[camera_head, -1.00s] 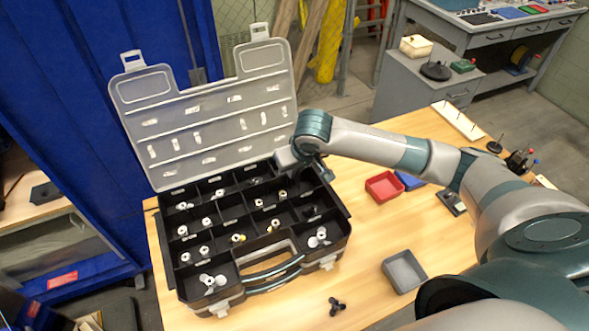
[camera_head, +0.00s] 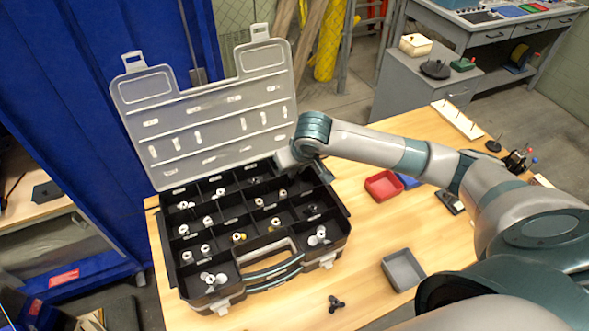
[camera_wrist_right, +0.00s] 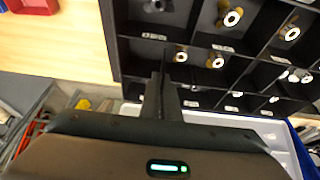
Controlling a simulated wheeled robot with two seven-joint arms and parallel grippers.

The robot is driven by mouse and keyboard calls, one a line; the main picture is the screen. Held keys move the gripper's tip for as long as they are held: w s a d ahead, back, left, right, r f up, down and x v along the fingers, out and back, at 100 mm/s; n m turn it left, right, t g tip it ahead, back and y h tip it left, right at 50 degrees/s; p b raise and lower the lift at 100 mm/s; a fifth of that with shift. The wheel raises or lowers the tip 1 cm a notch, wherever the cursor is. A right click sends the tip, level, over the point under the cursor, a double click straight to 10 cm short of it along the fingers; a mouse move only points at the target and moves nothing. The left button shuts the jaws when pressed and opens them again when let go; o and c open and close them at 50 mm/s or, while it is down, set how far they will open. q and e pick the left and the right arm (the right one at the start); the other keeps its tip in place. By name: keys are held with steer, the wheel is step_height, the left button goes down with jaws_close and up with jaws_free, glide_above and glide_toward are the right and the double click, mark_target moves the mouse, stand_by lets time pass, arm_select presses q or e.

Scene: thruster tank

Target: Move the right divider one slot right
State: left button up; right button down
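The black organizer case (camera_head: 168,254) stands open on the wooden table, its clear lid raised behind it. Dark dividers split it into compartments, several with small metal parts and white propellers. My right gripper (camera_head: 287,160) is over the back right of the case, by the lid's lower right corner. In the right wrist view, its two dark fingers (camera_wrist_right: 164,92) are close together, pointing at the compartment walls near a lengthwise divider (camera_wrist_right: 194,24). Whether a divider is between the fingertips is hidden. In the head view, my arm partly covers the back right compartments. My left gripper is not in view.
To the right of the case are a red tray (camera_head: 384,186), a grey tray (camera_head: 403,270) and a small black device (camera_head: 449,201). A dark propeller (camera_head: 336,304) lies in front. The table between the case and trays is clear.

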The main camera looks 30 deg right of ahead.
mark_target(296, 183)
steer(key=shift+f+p, duration=0.45)
steer(key=shift+f, duration=3)
stand_by(2.2)
steer(key=c, duration=1.9)
jaws_free()
steer(key=shift+c, duration=0.2)
steer(key=shift+r, duration=0.1)
steer(key=b+v, duration=0.3)
steer(key=v, duration=1.4)
steer(key=shift+s, duration=0.15)
steer(key=shift+r, duration=0.15)
